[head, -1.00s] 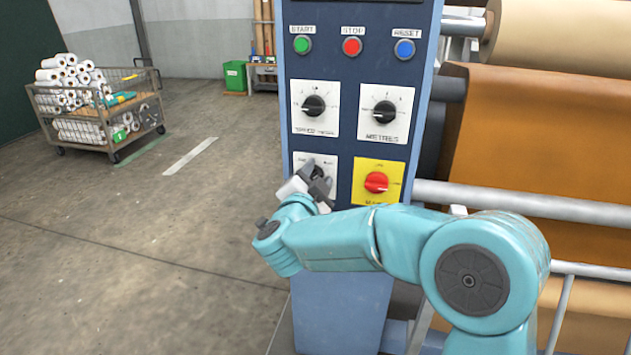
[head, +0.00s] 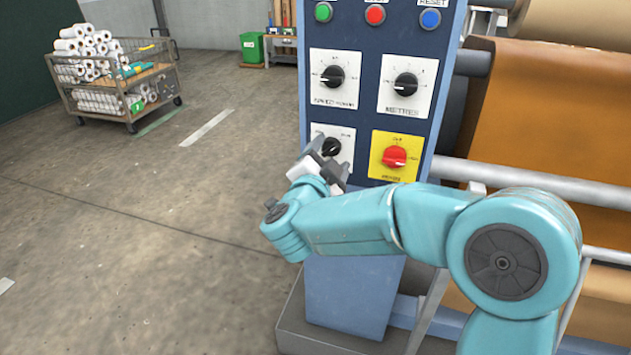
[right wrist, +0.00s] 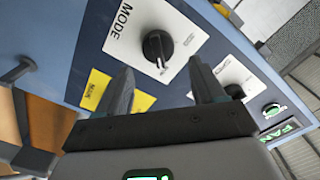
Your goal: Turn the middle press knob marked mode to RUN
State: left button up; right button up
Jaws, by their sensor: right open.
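A white plate with a black knob (head: 331,147) sits at the lower left of the blue press panel (head: 372,105); my gripper hides its label in the head view. The right wrist view shows a plate marked MODE (right wrist: 122,22) with a black knob (right wrist: 157,47). The knob's white pointer line points down in that picture. My right gripper (head: 327,163) is open just below and in front of the lower-left knob. In the wrist view its fingers (right wrist: 162,82) stand apart with the knob ahead of the gap, with no clear contact. My left gripper is not in view.
A red knob (head: 395,157) on a yellow plate is at the right. Two dials (head: 333,77) (head: 406,85) and several buttons are above. A brown roll web (head: 560,120) and grey rails lie right. A cart of rolls (head: 115,85) stands far left; the floor between is clear.

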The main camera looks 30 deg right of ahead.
jog(key=v, duration=1.3)
jog(key=shift+s, duration=0.1)
